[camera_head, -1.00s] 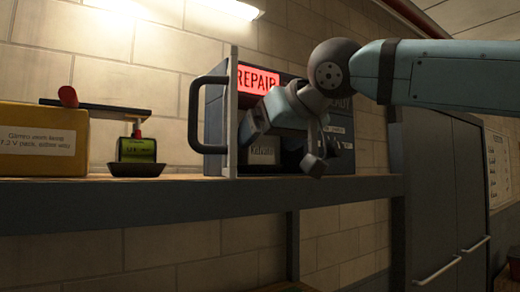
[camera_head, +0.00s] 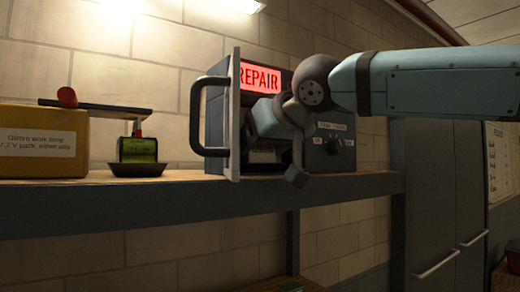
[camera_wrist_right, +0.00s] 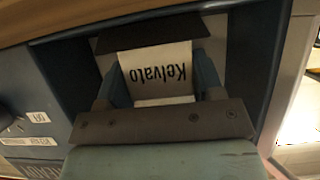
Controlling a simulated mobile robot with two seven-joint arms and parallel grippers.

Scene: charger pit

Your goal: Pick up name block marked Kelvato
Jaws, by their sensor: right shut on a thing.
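The white name block marked Kelvato (camera_wrist_right: 158,72) shows in the right wrist view, its black lettering upside down there. My right gripper (camera_wrist_right: 160,88) is shut on it, with one finger on each side. The block is at the opening of the dark blue repair machine. In the head view the right gripper (camera_head: 266,122) reaches in at the machine's front, and its fingertips are largely hidden. A pale label (camera_head: 262,155) shows low inside the opening, too dim to read. My left gripper is not in view.
The repair machine (camera_head: 335,145) has a red lit REPAIR sign (camera_head: 260,78), a panel with knobs, and an open door (camera_head: 233,115) with a black handle on its left. It stands on a shelf (camera_head: 190,185). A yellow box (camera_head: 40,140) and a scale-like stand with a dark dish (camera_head: 137,169) are to the left.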

